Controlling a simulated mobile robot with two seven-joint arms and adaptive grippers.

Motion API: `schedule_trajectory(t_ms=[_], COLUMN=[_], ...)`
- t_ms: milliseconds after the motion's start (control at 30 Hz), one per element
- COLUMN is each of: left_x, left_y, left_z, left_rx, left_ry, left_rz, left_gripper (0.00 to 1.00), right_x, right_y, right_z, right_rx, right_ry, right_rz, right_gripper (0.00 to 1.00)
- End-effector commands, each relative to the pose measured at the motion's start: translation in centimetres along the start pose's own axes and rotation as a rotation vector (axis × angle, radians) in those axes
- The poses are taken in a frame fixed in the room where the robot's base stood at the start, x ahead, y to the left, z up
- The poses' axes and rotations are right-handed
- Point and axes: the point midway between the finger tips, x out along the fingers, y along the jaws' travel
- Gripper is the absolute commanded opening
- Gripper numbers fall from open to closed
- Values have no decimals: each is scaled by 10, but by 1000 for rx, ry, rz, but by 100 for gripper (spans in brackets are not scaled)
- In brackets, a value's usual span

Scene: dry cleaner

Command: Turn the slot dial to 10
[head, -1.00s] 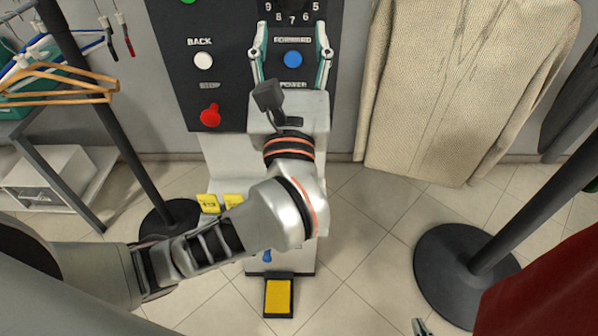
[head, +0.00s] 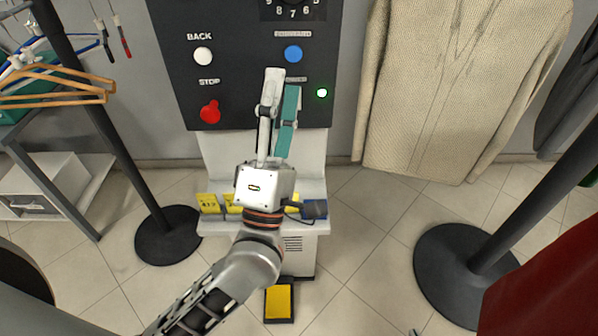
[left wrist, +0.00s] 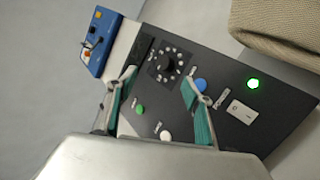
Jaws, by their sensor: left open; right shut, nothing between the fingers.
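The slot dial (left wrist: 167,67) is a black knob on a dark control panel (left wrist: 225,125), ringed by pale numbers. Its setting is too small to read. In the head view only the lower numbers of the dial plate (head: 292,12) show at the top edge; the knob is cut off. My left gripper (head: 281,80) is open and empty, in front of the panel below the blue button. In the left wrist view its fingers (left wrist: 160,82) stand apart, either side of the dial in the picture, not visibly touching it. Only a tip of my right gripper (head: 413,332) shows at the bottom edge.
The panel has a blue button (head: 293,54), white button (head: 203,56), red stop knob (head: 210,112) and lit green lamp (head: 322,93). A beige knit garment (head: 455,90) hangs to the right. Black stands (head: 168,235) (head: 465,270) rise on both sides. A yellow pedal (head: 279,302) is on the floor.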

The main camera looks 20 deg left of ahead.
Motion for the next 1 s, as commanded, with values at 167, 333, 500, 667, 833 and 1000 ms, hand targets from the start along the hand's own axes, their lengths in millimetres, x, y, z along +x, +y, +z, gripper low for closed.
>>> schedule_trajectory(t_ms=[167,333,500,667,833,1000], left_x=[-21,-42,-60,-78,-93,-101], left_y=[-25,-50,-71,-91,-107,-115], left_z=[9,17,21,23,25,25], left_rx=[156,300,404,498,571,606], left_ry=[-79,-159,-223,-283,-334,-359], left_rz=[-48,-97,-139,-178,-212,-229], left_gripper=[51,51,51,51,51,51], right_x=[2,3,4,5,5,6], right_y=[-1,-1,-2,-2,-2,-3], right_z=[4,6,8,10,12,12], right_rx=[1,1,1,1,1,1], right_ry=[-2,-4,-6,-7,-8,-8], right_rz=[-1,-1,-2,-2,-2,-2], right_gripper=[0,0,0,0,0,0])
